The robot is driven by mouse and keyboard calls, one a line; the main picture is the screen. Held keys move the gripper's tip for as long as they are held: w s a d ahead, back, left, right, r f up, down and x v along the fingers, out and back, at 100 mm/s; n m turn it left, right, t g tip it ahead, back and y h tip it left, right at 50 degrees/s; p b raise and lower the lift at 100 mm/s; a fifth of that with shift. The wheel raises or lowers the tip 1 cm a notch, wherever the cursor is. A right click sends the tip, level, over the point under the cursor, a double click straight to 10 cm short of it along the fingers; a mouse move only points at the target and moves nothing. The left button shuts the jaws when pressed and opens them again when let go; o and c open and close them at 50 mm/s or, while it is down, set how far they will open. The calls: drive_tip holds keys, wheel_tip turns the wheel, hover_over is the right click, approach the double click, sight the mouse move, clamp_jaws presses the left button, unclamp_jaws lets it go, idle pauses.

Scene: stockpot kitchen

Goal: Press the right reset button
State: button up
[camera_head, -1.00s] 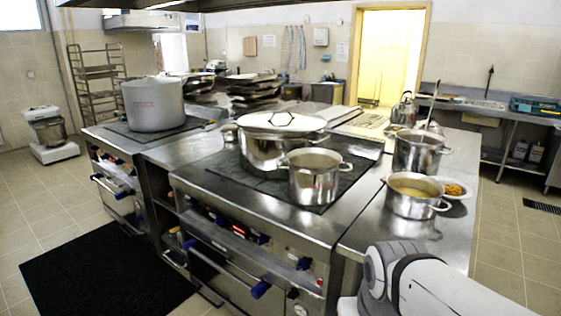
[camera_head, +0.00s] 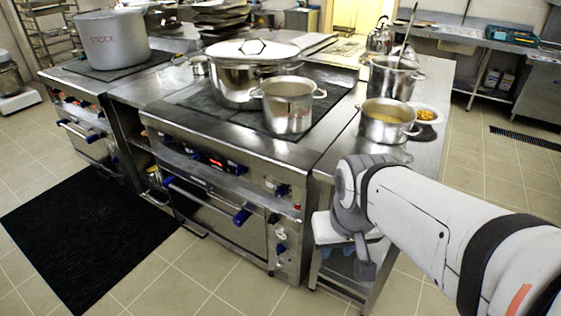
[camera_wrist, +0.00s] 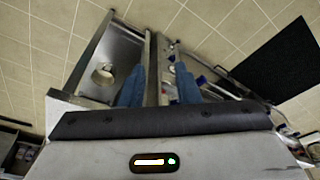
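The stove's front panel (camera_head: 235,178) carries blue knobs, a lit red display (camera_head: 215,163) and small controls. A small red spot (camera_head: 297,207) near the panel's right end may be the right reset button; it is too small to be sure. Round white and dark controls (camera_head: 281,233) sit below it. My gripper (camera_wrist: 158,90) shows two blue fingers spread apart with nothing between them in the wrist view. In the head view my wrist is right of the stove's right end, apart from the panel; the fingers are mostly hidden there.
A steel pot (camera_head: 288,105) and a larger lidded pot (camera_head: 240,72) stand on the stove. A soup pot (camera_head: 387,122) stands on the steel counter at right, close behind my arm. A black mat (camera_head: 88,235) lies on the floor at left. The tiled floor before the stove is clear.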

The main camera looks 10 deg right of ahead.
clamp_jaws()
idle(1.5)
